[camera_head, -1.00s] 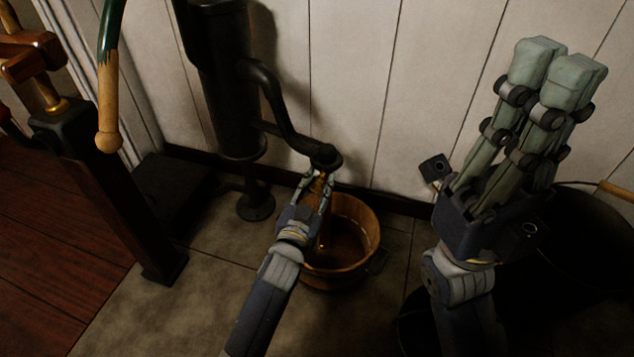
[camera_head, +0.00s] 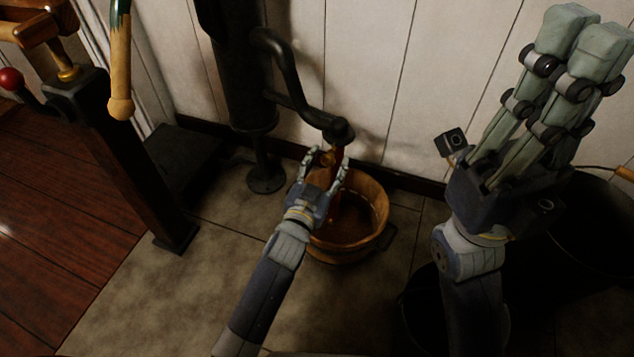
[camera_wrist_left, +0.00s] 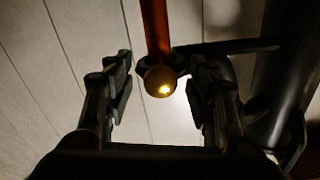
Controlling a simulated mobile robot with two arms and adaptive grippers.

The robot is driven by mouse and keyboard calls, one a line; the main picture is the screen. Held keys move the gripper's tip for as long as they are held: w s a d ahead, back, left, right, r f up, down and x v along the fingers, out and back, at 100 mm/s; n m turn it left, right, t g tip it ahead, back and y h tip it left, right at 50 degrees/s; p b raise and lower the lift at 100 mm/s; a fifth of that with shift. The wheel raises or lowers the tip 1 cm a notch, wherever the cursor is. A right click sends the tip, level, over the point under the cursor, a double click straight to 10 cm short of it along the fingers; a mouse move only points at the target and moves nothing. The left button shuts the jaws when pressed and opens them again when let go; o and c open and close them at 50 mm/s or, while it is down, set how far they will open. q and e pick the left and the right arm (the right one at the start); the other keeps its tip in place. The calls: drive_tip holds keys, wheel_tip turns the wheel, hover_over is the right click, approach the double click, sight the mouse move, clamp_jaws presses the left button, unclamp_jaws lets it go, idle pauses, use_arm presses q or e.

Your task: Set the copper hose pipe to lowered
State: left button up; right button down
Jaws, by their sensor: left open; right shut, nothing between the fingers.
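The copper hose pipe (camera_head: 337,159) hangs from the end of the dark curved spout (camera_head: 338,130) over a wooden bucket. In the left wrist view, the reddish pipe (camera_wrist_left: 155,28) ends in a shiny brass ball (camera_wrist_left: 160,81). My left gripper (camera_head: 326,161) is open at the pipe. In the wrist view, the ball appears between its spread fingers (camera_wrist_left: 157,72), nearer the right finger; I cannot tell whether they touch. The fingers partly hide the pipe in the head view. My right gripper (camera_head: 590,35) is shut and empty, raised at the right, away from the pipe.
The wooden bucket (camera_head: 377,222) stands on the floor under the spout. A dark pump column (camera_head: 238,90) stands against the pale panelled wall. A dark post (camera_head: 130,165) is at left, and a large dark pot (camera_head: 590,240) is behind my right arm.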

use_arm(q)
drive_tip(key=v, duration=1)
drive_tip(key=shift+s, duration=0.25)
